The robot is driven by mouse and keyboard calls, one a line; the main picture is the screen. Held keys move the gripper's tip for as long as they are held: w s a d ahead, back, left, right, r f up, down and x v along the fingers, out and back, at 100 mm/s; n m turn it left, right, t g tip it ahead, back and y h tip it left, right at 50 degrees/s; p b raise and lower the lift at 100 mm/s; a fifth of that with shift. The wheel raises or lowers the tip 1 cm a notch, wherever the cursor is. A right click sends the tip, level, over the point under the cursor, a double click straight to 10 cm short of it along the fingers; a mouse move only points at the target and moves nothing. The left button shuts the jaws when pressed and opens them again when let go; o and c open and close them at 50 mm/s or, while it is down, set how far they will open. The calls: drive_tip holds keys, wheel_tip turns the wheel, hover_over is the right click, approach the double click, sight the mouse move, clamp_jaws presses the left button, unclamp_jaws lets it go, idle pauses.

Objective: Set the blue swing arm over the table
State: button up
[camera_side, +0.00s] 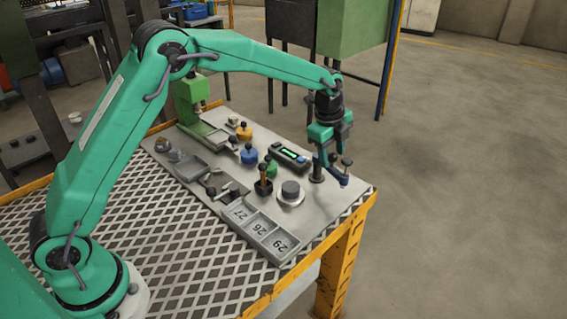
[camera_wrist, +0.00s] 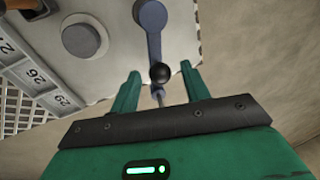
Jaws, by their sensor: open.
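The blue swing arm (camera_wrist: 154,35) pivots on a round hub on the light plate and reaches out to the plate's edge in the wrist view. A black ball knob (camera_wrist: 160,73) stands at its outer end. In the side view the blue arm (camera_side: 337,178) points to the table's far right edge, its end appearing to overhang it. My gripper (camera_wrist: 161,75) is open, with the knob between its two green fingertips in the wrist view; whether they are level with it is unclear. In the side view my gripper (camera_side: 330,155) points down beside the knob (camera_side: 347,160). The table (camera_side: 190,215) has a mesh top.
A round grey knob on a pale disc (camera_side: 290,190) stands near the swing arm. A numbered tray (camera_side: 262,231) lies at the plate's front. Floor beyond the right edge is clear.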

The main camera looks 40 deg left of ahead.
clamp_jaws()
drive_tip(key=shift+s, duration=0.15)
drive_tip(key=shift+s+a+m, duration=0.3)
drive_tip(key=shift+s+m, duration=0.05)
drive_tip(key=shift+m, duration=0.6)
drive_tip(key=shift+s+a+m, duration=0.35)
drive_tip(key=shift+m, duration=0.65)
drive_tip(key=shift+s+a+m, duration=0.3)
drive_tip(key=shift+s+m, duration=0.05)
drive_tip(key=shift+m, duration=0.6)
